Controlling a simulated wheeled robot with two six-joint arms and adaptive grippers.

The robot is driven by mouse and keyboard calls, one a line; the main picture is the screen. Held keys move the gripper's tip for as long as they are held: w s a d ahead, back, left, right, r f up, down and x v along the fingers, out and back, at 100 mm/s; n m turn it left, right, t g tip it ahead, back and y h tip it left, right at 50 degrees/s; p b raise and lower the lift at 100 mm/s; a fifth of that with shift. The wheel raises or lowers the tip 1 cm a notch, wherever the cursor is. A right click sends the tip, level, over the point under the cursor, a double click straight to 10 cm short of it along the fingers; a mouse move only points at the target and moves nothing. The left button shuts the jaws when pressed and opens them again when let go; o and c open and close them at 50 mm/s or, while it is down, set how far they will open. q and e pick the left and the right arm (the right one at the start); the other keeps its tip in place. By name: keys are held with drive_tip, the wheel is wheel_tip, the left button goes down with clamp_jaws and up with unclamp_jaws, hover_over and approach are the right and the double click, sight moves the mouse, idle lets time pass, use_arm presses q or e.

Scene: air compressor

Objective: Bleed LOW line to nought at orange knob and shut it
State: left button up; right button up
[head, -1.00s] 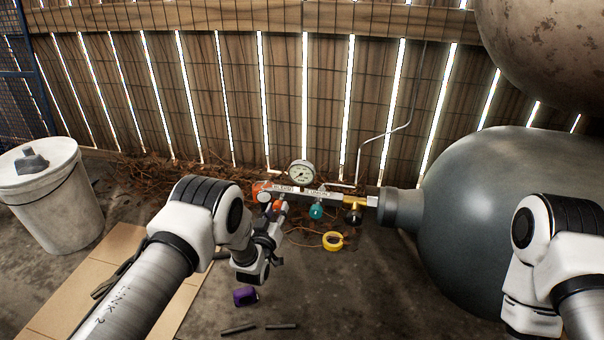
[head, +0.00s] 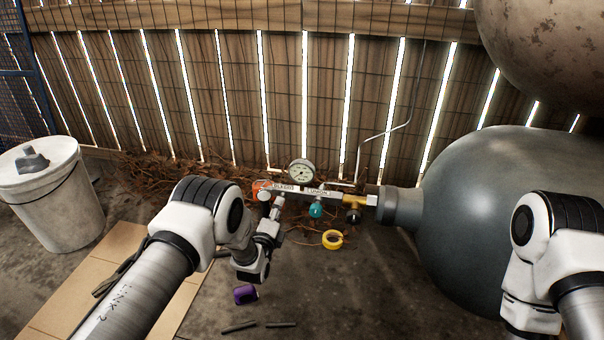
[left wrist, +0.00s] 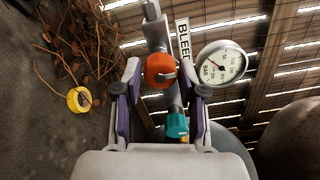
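The orange knob (left wrist: 160,70) sits on a grey pipe in the left wrist view, beneath a white label reading BLEED (left wrist: 184,42). My left gripper (left wrist: 161,91) is open, with one finger to each side below the knob and gaps showing. My right gripper is out of view.
A teal knob (head: 316,210) hangs right of my left gripper, then a brass valve (head: 353,212) and a grey tank (head: 490,210). An orange part (head: 260,187) is at the manifold's left end. Yellow tape (head: 333,240) and a purple object (head: 245,294) lie on the floor.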

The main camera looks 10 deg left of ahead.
use_arm(q)
drive_tip(key=s+p, duration=0.4)
drive_tip(key=s, duration=0.2)
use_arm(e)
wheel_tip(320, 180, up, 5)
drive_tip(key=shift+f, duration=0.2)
use_arm(q)
drive_tip(key=shift+a, duration=0.1)
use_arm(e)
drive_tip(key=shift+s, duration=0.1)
